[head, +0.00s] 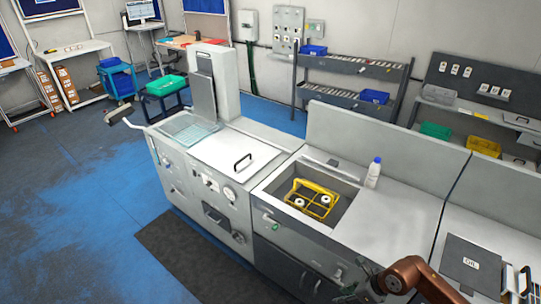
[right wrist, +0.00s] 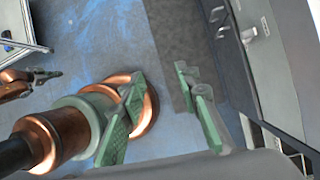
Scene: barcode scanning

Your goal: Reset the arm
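My right gripper (head: 364,286) is at the bottom right of the head view, in front of the grey counter (head: 412,195), at the end of a copper-coloured arm. In the right wrist view its two green fingers (right wrist: 160,120) stand apart with nothing between them. Below them are the floor and copper parts of my own body. At the left edge of the right wrist view a small dark end on a copper link looks like my left gripper (right wrist: 45,76); it is too small to read. The head view does not show it.
A sink in the counter holds a yellow frame (head: 312,199) with white round parts. A white bottle with a blue cap (head: 373,173) stands beside it. A grey box (head: 470,264) is at the right. Shelves with bins (head: 374,96) stand behind.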

